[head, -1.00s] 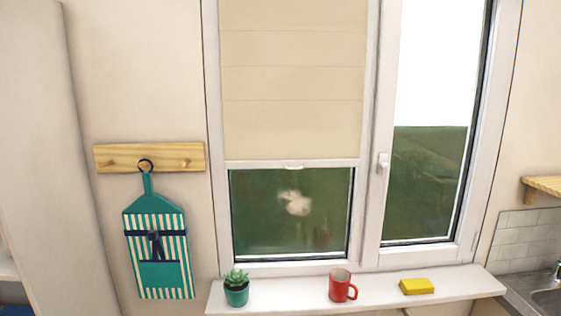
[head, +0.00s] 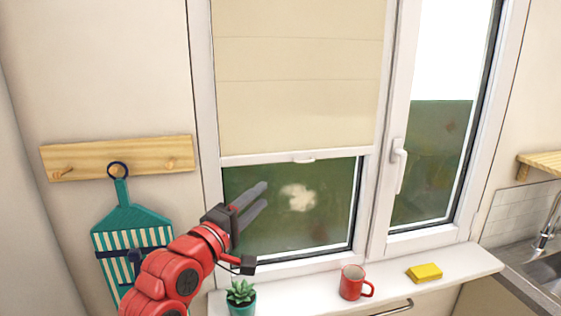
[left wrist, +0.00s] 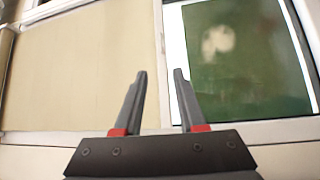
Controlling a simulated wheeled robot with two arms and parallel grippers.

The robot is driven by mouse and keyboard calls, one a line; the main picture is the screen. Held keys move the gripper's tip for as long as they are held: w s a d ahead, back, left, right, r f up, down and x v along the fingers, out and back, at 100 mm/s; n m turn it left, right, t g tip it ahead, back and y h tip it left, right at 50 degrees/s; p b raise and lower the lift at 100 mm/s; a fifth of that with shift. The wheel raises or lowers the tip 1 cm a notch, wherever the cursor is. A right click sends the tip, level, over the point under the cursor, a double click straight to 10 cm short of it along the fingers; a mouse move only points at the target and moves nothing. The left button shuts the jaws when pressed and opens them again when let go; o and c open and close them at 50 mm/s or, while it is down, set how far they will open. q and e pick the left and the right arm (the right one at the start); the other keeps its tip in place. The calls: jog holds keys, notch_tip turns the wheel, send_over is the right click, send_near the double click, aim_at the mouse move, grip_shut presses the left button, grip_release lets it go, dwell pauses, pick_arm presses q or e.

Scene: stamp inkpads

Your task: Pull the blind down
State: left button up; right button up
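The beige blind (head: 298,75) covers the upper part of the left window pane. Its white bottom bar (head: 345,154) has a small pull tab (head: 304,160) at the middle. My left gripper (head: 264,196) is in front of the bare glass, below the bar and to the left of the tab. Its fingers are apart with nothing between them. In the left wrist view, the open fingertips (left wrist: 160,71) point toward the bar (left wrist: 161,50), with the blind (left wrist: 80,70) on the left and the glass on the right. My right gripper is not in view.
A potted succulent (head: 241,297), a red mug (head: 354,283) and a yellow sponge (head: 425,273) stand on the white sill (head: 325,296). A window handle (head: 399,160) sticks out on the right.

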pick_arm(q)
jog(key=p, duration=0.6)
send_near(304, 161)
jog(key=x, duration=0.7)
jog(key=shift+w+d+f, duration=0.1)
jog(key=shift+w+d, duration=0.1)
jog(key=shift+w, duration=0.25)
grip_shut()
dwell(0.5)
